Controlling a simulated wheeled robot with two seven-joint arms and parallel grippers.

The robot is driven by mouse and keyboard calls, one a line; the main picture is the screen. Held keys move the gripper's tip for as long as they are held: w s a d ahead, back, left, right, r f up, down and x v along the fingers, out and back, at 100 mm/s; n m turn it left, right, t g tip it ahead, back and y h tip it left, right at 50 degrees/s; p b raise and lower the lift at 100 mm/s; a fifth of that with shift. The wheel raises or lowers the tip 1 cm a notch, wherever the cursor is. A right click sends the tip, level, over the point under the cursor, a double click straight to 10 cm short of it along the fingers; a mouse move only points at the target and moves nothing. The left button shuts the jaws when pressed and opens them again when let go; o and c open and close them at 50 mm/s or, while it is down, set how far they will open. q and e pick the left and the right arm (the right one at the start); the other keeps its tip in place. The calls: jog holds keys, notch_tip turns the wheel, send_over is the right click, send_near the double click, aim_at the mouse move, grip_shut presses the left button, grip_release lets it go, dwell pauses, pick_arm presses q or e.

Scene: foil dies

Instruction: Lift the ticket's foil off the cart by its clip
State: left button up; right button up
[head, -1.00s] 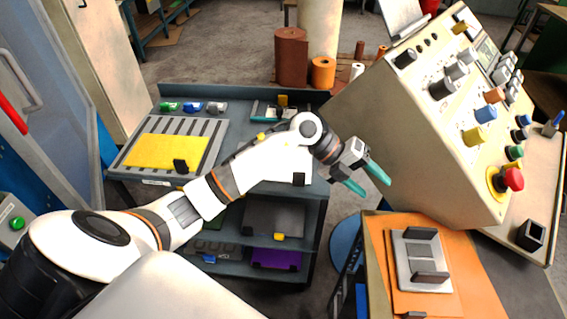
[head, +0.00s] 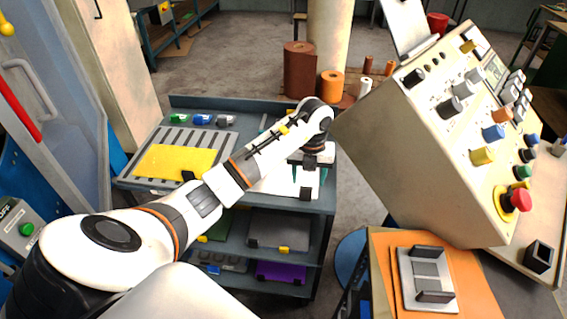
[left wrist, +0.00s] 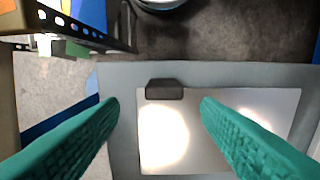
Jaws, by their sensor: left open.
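A pale silver foil sheet (head: 272,184) with a black clip (head: 306,193) at its front edge lies on the right side of the cart's top (head: 232,130). My left gripper (head: 309,178) is open above that edge, fingers pointing down. In the left wrist view the black clip (left wrist: 164,89) shows between the two teal fingertips, and the foil (left wrist: 215,130) shines beneath them. I cannot tell the height gap; nothing is gripped. A yellow foil (head: 172,161) with a black clip (head: 188,175) lies on a slotted plate at the cart's left. My right gripper is out of view.
The cart's shelves hold a grey sheet (head: 280,229) with a yellow clip and a purple one (head: 282,271). A slanted control console (head: 430,130) stands at the right. Below it, an orange-topped stand (head: 470,285) carries a metal plate. Brown and orange rolls stand behind the cart.

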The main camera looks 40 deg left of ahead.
aim_at(306, 188)
pick_arm(q)
jog(key=shift+s+f, duration=0.1)
jog(key=shift+f, duration=0.35)
notch_tip(306, 188, down, 4)
jog(key=shift+a+f+p, duration=0.1)
jog(key=shift+a+p, duration=0.05)
jog(key=shift+p, duration=0.6)
jog(key=shift+c, duration=0.4)
